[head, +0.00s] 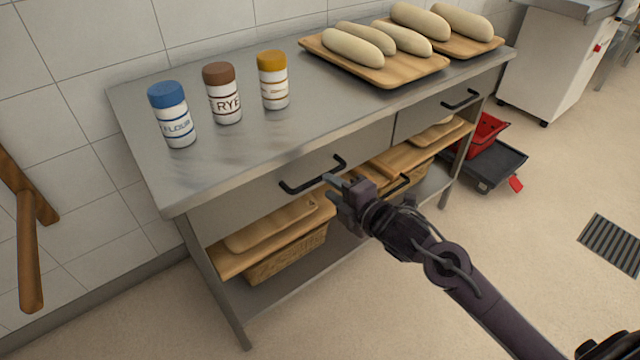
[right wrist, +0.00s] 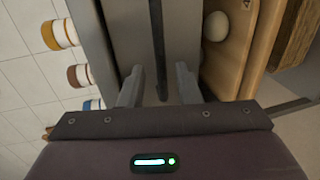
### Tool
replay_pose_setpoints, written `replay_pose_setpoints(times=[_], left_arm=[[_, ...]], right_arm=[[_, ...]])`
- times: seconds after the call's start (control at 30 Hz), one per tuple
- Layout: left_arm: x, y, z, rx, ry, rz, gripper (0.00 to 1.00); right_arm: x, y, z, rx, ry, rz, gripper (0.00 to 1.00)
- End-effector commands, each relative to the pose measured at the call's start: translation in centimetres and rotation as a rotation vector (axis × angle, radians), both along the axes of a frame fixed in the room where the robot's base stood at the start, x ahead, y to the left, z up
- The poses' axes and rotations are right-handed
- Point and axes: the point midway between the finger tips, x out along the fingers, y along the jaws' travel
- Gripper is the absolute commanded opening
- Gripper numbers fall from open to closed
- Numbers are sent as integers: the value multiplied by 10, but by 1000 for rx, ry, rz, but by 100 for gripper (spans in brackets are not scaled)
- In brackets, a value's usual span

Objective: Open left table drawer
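The steel table's left drawer (head: 245,205) is closed, its front flush below the tabletop. Its black bar handle (head: 313,175) shows in the head view and as a dark bar (right wrist: 157,45) in the right wrist view. My right gripper (head: 333,186) is at the right part of this handle. In the right wrist view its fingers (right wrist: 158,85) are open, with the bar in the gap between them. Neither finger visibly touches the bar. My left gripper is not in view.
Flour (head: 174,118), rye (head: 222,95) and yellow-lidded (head: 272,82) jars stand on the tabletop, left of loaves on wooden boards (head: 400,70). A right drawer handle (head: 460,99) is farther along. Boards and baskets (head: 285,262) fill the space below. A wooden chair part (head: 28,250) is at left.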

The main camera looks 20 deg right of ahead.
Motion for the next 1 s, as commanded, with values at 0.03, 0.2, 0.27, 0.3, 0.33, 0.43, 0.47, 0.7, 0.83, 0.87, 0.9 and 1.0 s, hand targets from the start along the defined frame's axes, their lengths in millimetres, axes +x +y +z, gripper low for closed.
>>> replay_pose_setpoints(times=[0.03, 0.2, 0.27, 0.3, 0.33, 0.43, 0.47, 0.7, 0.83, 0.87, 0.9, 1.0], left_arm=[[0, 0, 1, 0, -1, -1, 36], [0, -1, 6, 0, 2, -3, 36], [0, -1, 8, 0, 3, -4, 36], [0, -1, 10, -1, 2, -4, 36], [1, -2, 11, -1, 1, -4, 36], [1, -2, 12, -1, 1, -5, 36], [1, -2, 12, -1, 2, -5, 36], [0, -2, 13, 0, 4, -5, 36], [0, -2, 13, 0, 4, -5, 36], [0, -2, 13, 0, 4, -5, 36], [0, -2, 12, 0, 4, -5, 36], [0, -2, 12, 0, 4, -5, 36]], right_arm=[[9, 4, 0, 3, -2, 1, 30], [33, 12, -6, 5, -1, 0, 30], [40, 14, -8, 3, -1, -1, 30], [43, 16, -10, 3, 0, -1, 30], [46, 17, -10, 3, 0, -1, 30], [51, 19, -12, 3, 1, -1, 30], [51, 19, -12, 3, 1, -1, 30], [52, 19, -12, 3, 2, 0, 30], [52, 19, -12, 3, 2, 0, 14], [52, 19, -12, 3, 2, 0, 10], [52, 19, -12, 3, 2, 0, 5], [52, 19, -12, 3, 2, 0, 0]])
